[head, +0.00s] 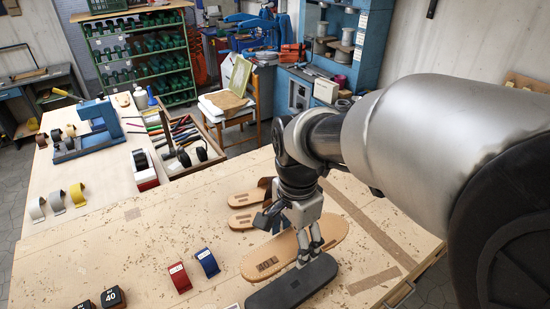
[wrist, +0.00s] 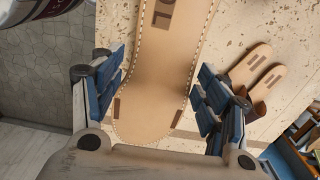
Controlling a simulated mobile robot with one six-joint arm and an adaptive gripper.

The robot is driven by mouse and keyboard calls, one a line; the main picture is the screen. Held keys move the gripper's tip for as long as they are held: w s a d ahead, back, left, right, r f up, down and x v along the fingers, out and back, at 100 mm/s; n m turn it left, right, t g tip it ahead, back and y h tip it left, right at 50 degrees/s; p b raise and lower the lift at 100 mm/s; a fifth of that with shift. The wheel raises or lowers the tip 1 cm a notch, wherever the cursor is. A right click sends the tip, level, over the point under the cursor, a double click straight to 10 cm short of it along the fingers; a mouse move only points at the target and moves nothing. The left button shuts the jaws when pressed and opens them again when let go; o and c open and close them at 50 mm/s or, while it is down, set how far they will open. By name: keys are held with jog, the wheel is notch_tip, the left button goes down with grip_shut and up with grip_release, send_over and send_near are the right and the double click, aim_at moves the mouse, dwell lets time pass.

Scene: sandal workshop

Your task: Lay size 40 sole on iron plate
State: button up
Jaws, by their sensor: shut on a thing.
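The tan sole (head: 325,232) has a stitched edge and a dark mark that reads roughly "40" near its left end. It also shows in the wrist view (wrist: 155,85), running up from between my fingers. My gripper (head: 311,252) is shut on the sole, with blue-padded fingers on both sides of it. In the wrist view my gripper (wrist: 162,95) spans its width. A dark sole-shaped plate (head: 290,286), likely the iron plate, lies on the table just in front of the sole. I cannot tell the gap between sole and table. The plate is not seen in the wrist view.
Two tan sandals (head: 243,210) lie behind the sole. A red holder (head: 180,278) and a blue holder (head: 207,263) stand to the left, with a black block marked 40 (head: 112,298) near the front edge. Bare table lies between these and the sandals.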

jog(key=b, duration=0.4)
send_over(291, 286)
notch_tip(291, 286, down, 14)
jog(key=shift+d+f, duration=0.1)
jog(key=shift+f+b, duration=0.55)
jog(key=shift+f, duration=1.8)
jog(key=shift+f, duration=0.2)
jog(key=o, duration=1.1)
jog(key=shift+o, duration=0.2)
jog(key=shift+r, duration=0.1)
